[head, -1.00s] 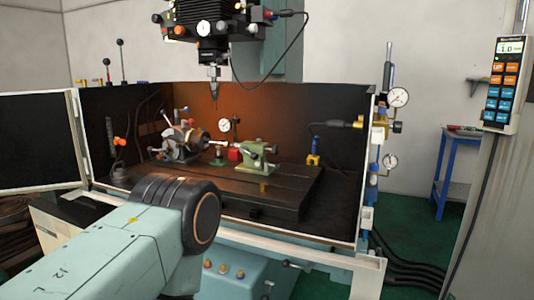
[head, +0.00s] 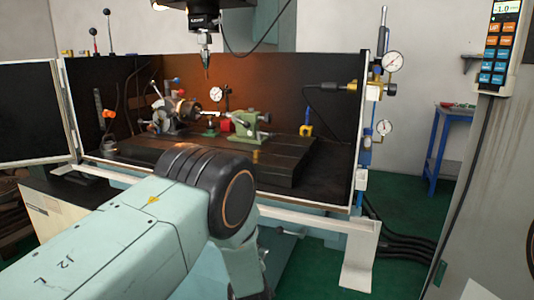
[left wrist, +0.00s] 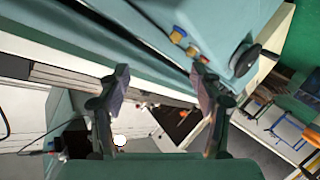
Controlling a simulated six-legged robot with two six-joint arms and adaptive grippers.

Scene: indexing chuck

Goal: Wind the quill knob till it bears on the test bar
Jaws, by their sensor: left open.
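In the head view a green tailstock (head: 245,124) stands on the dark machine table (head: 285,157).
A spindle head (head: 203,20) hangs above the table. The enclosure's white front rail (head: 310,205) lies between my arm and the table. Dial gauges (head: 392,62) stand at the right post. A control pendant (head: 496,48) hangs at the right. A blue stand (head: 440,145) is behind.

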